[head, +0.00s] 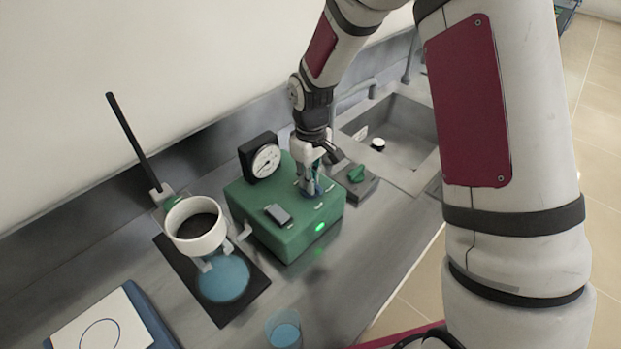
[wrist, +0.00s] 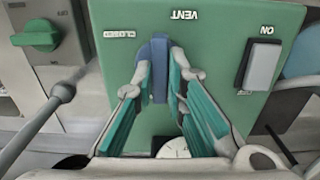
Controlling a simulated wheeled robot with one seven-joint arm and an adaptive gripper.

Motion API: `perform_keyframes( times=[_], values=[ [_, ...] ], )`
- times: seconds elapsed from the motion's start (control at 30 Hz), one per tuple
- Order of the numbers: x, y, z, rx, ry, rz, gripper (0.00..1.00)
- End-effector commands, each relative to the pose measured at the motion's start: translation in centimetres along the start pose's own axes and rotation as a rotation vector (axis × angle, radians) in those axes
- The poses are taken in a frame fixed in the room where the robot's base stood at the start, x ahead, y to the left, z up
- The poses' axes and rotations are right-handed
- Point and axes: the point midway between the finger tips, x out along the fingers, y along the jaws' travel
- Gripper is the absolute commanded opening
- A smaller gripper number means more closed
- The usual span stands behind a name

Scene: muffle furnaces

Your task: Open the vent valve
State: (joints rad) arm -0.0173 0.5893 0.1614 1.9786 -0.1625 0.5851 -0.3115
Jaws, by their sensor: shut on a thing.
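The green pump box (head: 272,236) stands on the bench in the head view. Its top panel (wrist: 215,50) fills the middle of the wrist view. The blue vent valve handle (wrist: 159,68) sits below the upside-down VENT label, just right of the upside-down CLOSED label. It runs up and down in the wrist picture. My gripper (head: 311,188) points down at the box top. In the wrist view my gripper (wrist: 160,76) is shut on the blue handle, one finger on each side. The fingers hide part of the handle, and its base is hard to make out.
A grey rocker switch (wrist: 263,65) marked ON lies right of the handle. A dial gauge (head: 265,161) stands behind the box. A green knob (head: 356,173) on a grey block is close on the right, before the sink (head: 400,135). A white funnel (head: 196,238) stands left; a beaker (head: 285,332) is in front.

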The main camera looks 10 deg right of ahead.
Motion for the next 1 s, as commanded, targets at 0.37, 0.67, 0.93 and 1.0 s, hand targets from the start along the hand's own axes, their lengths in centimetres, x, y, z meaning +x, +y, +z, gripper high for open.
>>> perform_keyframes(
  times=[0.37,0.67,0.93,1.0],
  values=[
    [0.08,0.03,0.12,0.024,-0.003,-0.001,0.0],
    [0.07,0.02,0.1,0.023,-0.002,-0.001,0.33],
    [-0.04,0.01,0.03,0.022,-0.001,0.0,0.33],
    [-0.38,0.03,0.0,0.022,0.001,0.0,0.33]
  ],
)
